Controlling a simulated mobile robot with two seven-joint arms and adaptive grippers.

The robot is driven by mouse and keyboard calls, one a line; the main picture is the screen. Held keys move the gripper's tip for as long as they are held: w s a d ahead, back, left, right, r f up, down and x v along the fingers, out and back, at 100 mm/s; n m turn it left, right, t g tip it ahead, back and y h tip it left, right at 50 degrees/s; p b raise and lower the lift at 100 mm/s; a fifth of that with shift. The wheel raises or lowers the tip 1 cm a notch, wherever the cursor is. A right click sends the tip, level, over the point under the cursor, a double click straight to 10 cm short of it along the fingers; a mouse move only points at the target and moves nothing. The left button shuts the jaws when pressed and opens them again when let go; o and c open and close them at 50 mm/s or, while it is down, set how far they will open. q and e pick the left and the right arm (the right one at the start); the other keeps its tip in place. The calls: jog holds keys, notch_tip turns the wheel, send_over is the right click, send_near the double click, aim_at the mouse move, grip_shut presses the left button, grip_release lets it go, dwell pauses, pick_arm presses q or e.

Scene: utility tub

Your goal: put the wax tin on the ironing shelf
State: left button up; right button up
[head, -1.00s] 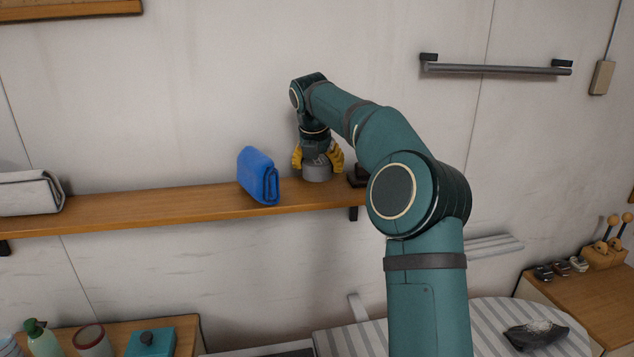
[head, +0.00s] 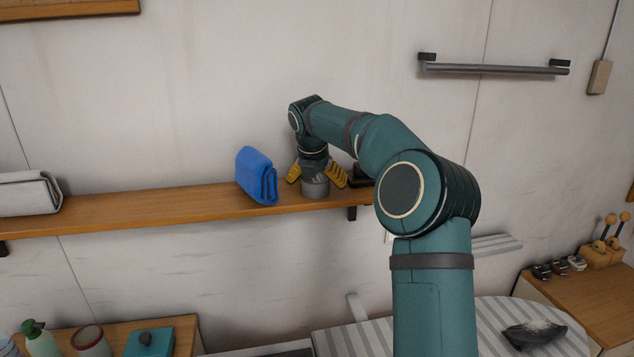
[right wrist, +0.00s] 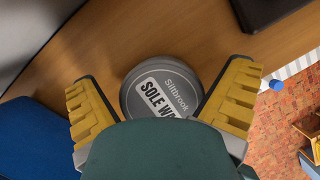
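The wax tin (head: 315,188) is a grey round tin standing upright on the wooden ironing shelf (head: 140,208). In the right wrist view the tin (right wrist: 152,75) shows its lid with a label reading "Siltbrook" and "SOLE W…", partly hidden by my gripper's body. My right gripper (head: 316,178) is above and around the tin, its yellow fingers spread wide. In the right wrist view the fingers of my right gripper (right wrist: 165,105) stand apart on either side of the tin, with gaps showing. My left gripper is not in view.
A folded blue cloth (head: 257,176) stands on the shelf just left of the tin. A dark object (head: 360,178) sits close on the right. A grey-white folded item (head: 28,193) lies at the shelf's left. The shelf between it and the blue cloth is clear.

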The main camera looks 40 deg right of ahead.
aim_at(313, 183)
jog(key=shift+r, duration=0.1)
jog(key=v, duration=1.2)
